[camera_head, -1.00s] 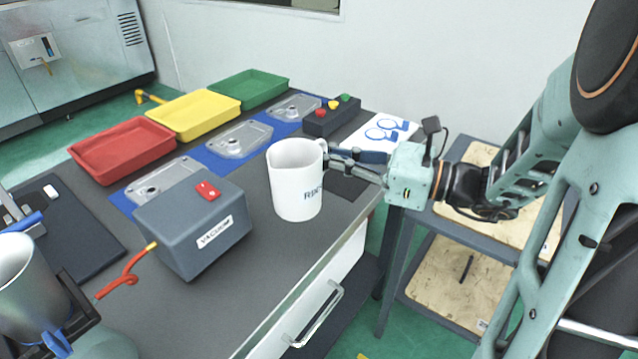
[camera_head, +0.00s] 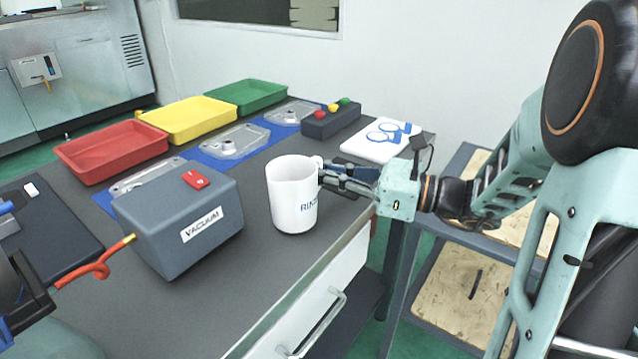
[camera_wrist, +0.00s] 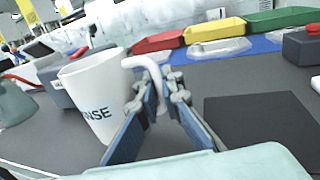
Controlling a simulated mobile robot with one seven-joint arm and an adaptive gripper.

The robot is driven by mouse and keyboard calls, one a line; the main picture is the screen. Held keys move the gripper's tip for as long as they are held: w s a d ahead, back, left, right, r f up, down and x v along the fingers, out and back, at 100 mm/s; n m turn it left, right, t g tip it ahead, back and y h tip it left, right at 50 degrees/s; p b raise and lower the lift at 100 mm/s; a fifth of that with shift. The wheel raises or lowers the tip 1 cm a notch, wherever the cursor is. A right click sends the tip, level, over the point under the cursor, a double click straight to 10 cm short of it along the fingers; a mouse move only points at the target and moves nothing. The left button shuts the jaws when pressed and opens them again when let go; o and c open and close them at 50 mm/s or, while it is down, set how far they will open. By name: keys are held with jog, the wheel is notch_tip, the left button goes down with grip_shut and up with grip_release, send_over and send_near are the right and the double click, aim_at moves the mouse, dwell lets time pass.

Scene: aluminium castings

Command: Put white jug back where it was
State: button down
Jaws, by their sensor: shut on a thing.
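The white jug (camera_head: 290,197) with dark lettering is at the right front of the grey bench. In the wrist view the jug (camera_wrist: 92,98) leans in the picture, and its handle (camera_wrist: 143,63) faces my gripper. My gripper (camera_head: 328,172) is shut on the handle from the right; its blue-padded fingers (camera_wrist: 156,100) lie on either side of it. I cannot tell whether the jug's base touches the bench or is just above it. A dark square mat (camera_wrist: 262,122) lies on the bench to the right of the jug and is empty.
The grey vacuum box (camera_head: 178,222) stands left of the jug. Behind are red (camera_head: 110,152), yellow (camera_head: 203,120) and green (camera_head: 245,95) trays, castings on a blue strip, a button box (camera_head: 331,121) and a white board (camera_head: 380,143). The bench's front edge is close.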

jog(key=shift+f, duration=0.1)
jog(key=shift+f, duration=0.15)
jog(key=c, duration=2.1)
grip_release()
jog(key=shift+s+d+r, duration=0.1)
jog(key=shift+d+r, duration=0.1)
jog(key=shift+d, duration=0.15)
jog(key=p+v, duration=0.2)
jog(key=v, duration=0.9)
jog(key=shift+p, duration=0.4)
jog(key=shift+d, duration=0.15)
